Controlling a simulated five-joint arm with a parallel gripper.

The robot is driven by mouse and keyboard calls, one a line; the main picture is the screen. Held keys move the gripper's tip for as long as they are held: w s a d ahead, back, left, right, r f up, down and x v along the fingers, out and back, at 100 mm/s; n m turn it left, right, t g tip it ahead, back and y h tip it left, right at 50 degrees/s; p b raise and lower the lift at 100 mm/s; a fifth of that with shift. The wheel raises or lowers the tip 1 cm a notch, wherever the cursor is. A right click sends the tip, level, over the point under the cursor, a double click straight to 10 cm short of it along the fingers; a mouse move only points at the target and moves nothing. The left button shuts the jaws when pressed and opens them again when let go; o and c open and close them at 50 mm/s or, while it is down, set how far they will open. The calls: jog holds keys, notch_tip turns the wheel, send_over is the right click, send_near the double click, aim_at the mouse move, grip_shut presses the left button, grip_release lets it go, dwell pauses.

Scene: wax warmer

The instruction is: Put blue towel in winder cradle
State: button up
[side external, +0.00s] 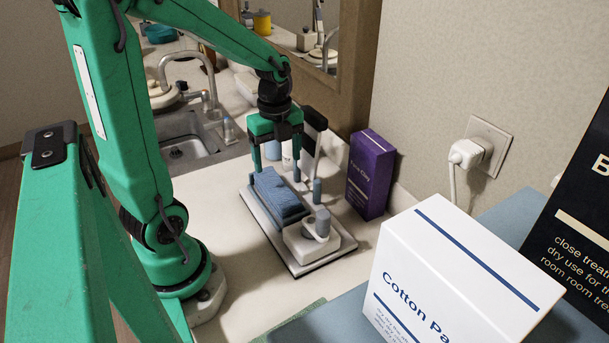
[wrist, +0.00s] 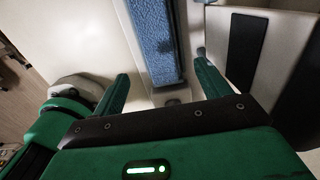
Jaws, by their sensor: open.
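In the wrist view the towel (wrist: 153,38) runs away from me, between and beyond my fingertips. My gripper (side external: 277,160) is open above the far end of the towel, with its fingers pointing down. In the wrist view my gripper (wrist: 164,84) has its two green fingers spread, with nothing clamped between them. The cradle under the towel is mostly hidden.
A grey cylinder (side external: 322,222) stands on the winder's front part. A purple box (side external: 370,174) stands right of it. A white cotton pad box (side external: 455,275) fills the foreground. A sink (side external: 185,148) is behind left. Some counter in front of the base is clear.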

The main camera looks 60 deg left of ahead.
jog(key=shift+r, duration=0.55)
jog(key=shift+d, duration=0.1)
jog(key=s+d+r+n+t, duration=0.2)
jog(key=d+r+n, duration=0.2)
jog(key=n, duration=0.5)
jog(key=s+d+r+n+t, duration=0.3)
jog(key=d+r+n, duration=0.2)
jog(key=d+n, duration=0.2)
jog(key=shift+s+d+r+n+t, duration=0.15)
jog(key=shift+s+d+n+t, duration=0.15)
jog(key=shift+n, duration=0.7)
